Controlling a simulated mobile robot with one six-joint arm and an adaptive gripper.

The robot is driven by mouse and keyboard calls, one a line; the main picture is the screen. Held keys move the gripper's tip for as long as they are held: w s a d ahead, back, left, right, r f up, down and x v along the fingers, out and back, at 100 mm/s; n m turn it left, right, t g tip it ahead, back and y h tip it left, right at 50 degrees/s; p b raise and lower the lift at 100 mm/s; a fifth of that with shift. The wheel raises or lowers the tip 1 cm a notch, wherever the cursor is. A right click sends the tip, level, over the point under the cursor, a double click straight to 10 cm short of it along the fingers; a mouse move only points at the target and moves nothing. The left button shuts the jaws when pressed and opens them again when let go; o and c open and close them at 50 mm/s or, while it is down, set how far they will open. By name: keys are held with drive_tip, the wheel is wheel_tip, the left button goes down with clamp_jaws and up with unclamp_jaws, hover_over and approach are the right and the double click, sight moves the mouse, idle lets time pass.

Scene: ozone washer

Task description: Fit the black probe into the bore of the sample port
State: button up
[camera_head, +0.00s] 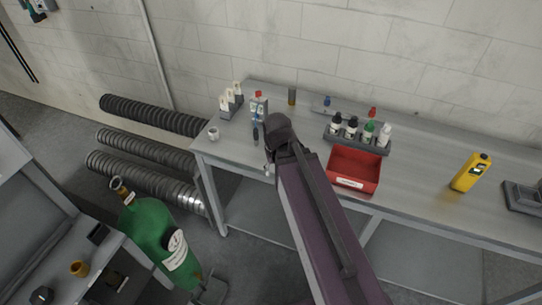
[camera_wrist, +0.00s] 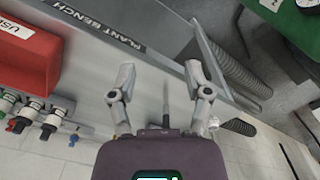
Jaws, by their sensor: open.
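A small dark upright piece, probably the black probe (camera_head: 255,134), stands on the bench just left of my wrist in the head view. In the wrist view a thin dark rod, likely the same probe (camera_wrist: 166,100), shows between my fingers with space on both sides. My gripper (camera_wrist: 160,70) is open and empty, its two fingers spread over the bench near its edge. In the head view the gripper is mostly hidden under my arm. I cannot tell for sure which thing is the sample port; a small grey cup-like piece (camera_head: 213,134) stands at the bench's left end.
A bottle with a red cap (camera_head: 259,105) stands behind the probe. A green gas cylinder (camera_head: 155,235) is at lower left.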

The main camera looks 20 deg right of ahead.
drive_tip(key=shift+o, duration=0.4)
drive_tip(key=shift+s, duration=0.2)
wheel_tip(320, 180, up, 3)
drive_tip(key=n+p, duration=0.2)
drive_tip(key=p, duration=0.1)
hover_over(256, 129)
drive_tip(key=shift+f, duration=0.2)
drive_tip(key=shift+s+f, duration=0.1)
wheel_tip(256, 129, down, 8)
drive_tip(key=b, duration=0.9)
drive_tip(key=shift+f, duration=0.25)
drive_tip(key=shift+a+f+b, duration=0.1)
drive_tip(key=shift+f+b, duration=2.5)
